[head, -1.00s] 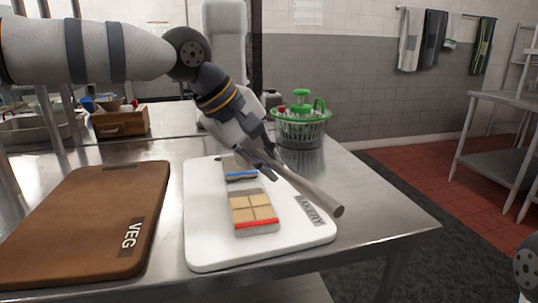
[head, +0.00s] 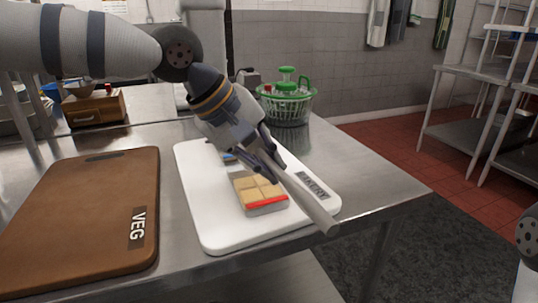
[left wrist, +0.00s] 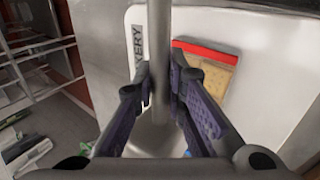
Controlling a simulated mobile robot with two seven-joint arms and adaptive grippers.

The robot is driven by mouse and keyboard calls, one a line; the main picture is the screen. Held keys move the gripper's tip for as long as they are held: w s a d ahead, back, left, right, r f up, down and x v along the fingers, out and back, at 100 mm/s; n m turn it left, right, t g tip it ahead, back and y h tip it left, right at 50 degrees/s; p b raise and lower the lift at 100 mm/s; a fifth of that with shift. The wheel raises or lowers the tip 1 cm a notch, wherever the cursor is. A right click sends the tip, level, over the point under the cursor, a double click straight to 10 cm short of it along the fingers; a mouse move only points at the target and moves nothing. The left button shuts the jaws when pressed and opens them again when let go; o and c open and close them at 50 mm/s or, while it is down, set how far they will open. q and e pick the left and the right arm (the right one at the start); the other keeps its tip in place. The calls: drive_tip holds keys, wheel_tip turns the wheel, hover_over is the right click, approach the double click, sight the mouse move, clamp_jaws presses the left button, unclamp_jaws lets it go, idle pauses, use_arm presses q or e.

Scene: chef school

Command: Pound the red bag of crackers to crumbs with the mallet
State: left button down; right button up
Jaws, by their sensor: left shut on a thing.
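The red bag of crackers (head: 266,201), clear with a red strip, lies flat on the white board (head: 215,232). It also shows beside the fingers in the left wrist view (left wrist: 218,68). My left gripper (head: 268,162) is shut on the grey mallet (head: 312,209) above the board, close to the bag's far right side. The mallet's long shaft slants toward the board's near right edge and passes between the fingers in the left wrist view (left wrist: 158,35). A wider pale part shows below the fingers there; the mallet's head is not clear. My right gripper is not in view.
A blue-striped bag (head: 229,158) lies behind the red one, mostly hidden by my gripper. A brown VEG board (head: 75,215) lies at left. A green-lidded salad spinner (head: 286,100) stands behind. The metal table's (head: 385,195) right side is clear.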

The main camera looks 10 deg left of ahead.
use_arm(q)
drive_tip(key=shift+f, duration=1.95)
wheel_tip(320, 180, up, 6)
drive_tip(key=shift+r, duration=0.1)
